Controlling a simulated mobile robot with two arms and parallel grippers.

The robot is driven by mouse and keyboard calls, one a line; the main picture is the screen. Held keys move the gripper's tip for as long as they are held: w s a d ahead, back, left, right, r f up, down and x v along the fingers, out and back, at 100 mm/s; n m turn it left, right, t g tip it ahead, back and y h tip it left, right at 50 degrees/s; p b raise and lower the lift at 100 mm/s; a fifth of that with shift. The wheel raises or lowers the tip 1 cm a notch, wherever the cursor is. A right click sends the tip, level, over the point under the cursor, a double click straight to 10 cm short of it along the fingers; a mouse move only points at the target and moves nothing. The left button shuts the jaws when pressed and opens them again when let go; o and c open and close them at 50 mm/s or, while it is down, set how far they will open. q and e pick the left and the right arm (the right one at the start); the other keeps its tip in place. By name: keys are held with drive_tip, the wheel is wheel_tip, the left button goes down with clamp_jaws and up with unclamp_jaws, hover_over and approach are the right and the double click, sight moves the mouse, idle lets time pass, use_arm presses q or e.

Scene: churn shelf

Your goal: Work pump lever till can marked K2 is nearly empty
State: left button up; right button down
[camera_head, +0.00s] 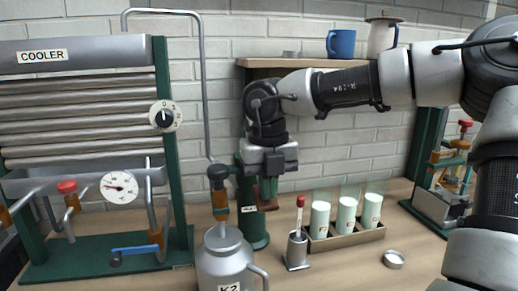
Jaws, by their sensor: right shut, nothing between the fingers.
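The grey metal can marked K2 (224,262) stands at the bottom centre of the head view, partly cut off by the lower edge; its contents cannot be seen. A green pump body (254,232) stands behind it to the right. A fitting with a dark knob (217,172) and an orange-brown stem rises above the can's mouth. My right gripper (267,197) points down in front of the top of the pump body, shut and empty. It hides part of the pump, and I cannot make out the lever or whether the gripper touches it. My left gripper is not in view.
The cooler (90,110) with dial and blue-handled valve (135,250) fills the left. Right of the pump are a small metal holder (298,250), a rack (345,238) of white-filled glasses and a lid (394,259). A shelf with a blue mug (341,43) is behind my arm.

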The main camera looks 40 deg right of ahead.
drive_tip(key=shift+f, duration=0.15)
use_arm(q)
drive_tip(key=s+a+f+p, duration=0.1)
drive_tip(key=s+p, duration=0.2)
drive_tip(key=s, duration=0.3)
use_arm(e)
wheel_tip(320, 180, up, 3)
drive_tip(key=shift+r, duration=0.1)
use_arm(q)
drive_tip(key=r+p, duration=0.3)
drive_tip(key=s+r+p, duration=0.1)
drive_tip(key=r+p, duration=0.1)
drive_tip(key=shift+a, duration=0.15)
use_arm(e)
wheel_tip(320, 180, up, 7)
drive_tip(key=shift+r, duration=0.2)
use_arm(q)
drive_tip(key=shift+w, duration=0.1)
